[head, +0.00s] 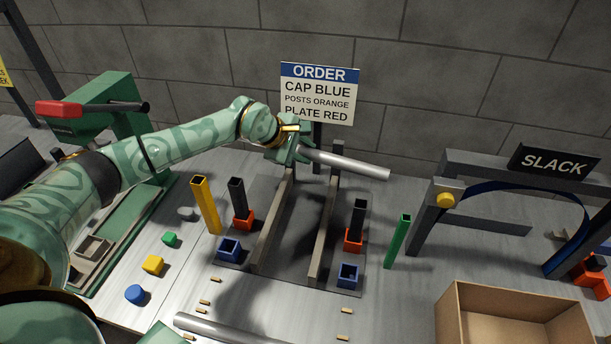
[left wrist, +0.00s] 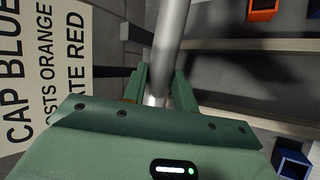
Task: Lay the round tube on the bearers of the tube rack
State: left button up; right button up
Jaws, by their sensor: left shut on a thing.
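My left gripper (head: 299,151) is shut on one end of a grey round tube (head: 350,163), which points to the right and slightly down in the head view. The tube appears raised over the far end of the tube rack; I cannot tell its exact height. The rack's two long bearers, left (head: 273,222) and right (head: 323,228), run front to back above a dark plate (head: 296,262). In the left wrist view, the tube (left wrist: 170,45) passes between my green fingers (left wrist: 159,88), with bearers to the right.
Dark posts in orange sockets (head: 243,220) and blue sockets (head: 348,275) flank the bearers. A yellow post (head: 206,205) and green post (head: 398,241) stand outside them. Another grey tube (head: 225,331) lies in front. A cardboard box (head: 515,325) and the SLACK frame (head: 480,165) are right.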

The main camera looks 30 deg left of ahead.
aim_at(298, 150)
pick_arm(q)
jog(key=shift+w+a+f+n+t+y+b, duration=0.25)
jog(key=shift+w+f+n+y, duration=0.1)
jog(key=shift+w, duration=0.15)
jog(key=shift+w+a+f+n+t+y+b, duration=0.15)
jog(key=shift+w+f+n+y+b, duration=0.15)
jog(key=shift+w, duration=0.2)
jog(key=shift+w+a+n, duration=0.1)
jog(key=shift+w+n, duration=0.05)
jog(key=shift+n, duration=0.1)
pick_arm(e)
jog(key=shift+d+f, duration=0.35)
jog(key=shift+f, duration=0.35)
jog(key=shift+d, duration=0.1)
pick_arm(q)
jog(key=shift+s+t, duration=0.2)
jog(key=shift+t, duration=0.4)
jog(key=shift+f+b, duration=0.4)
jog(key=shift+f, duration=0.05)
notch_tip(298, 150, down, 9)
jog(key=b, duration=0.5)
pick_arm(e)
jog(key=f, duration=0.2)
jog(key=s+f, duration=0.1)
jog(key=f, duration=0.2)
jog(key=shift+s+f, duration=0.25)
jog(key=shift+f, duration=0.15)
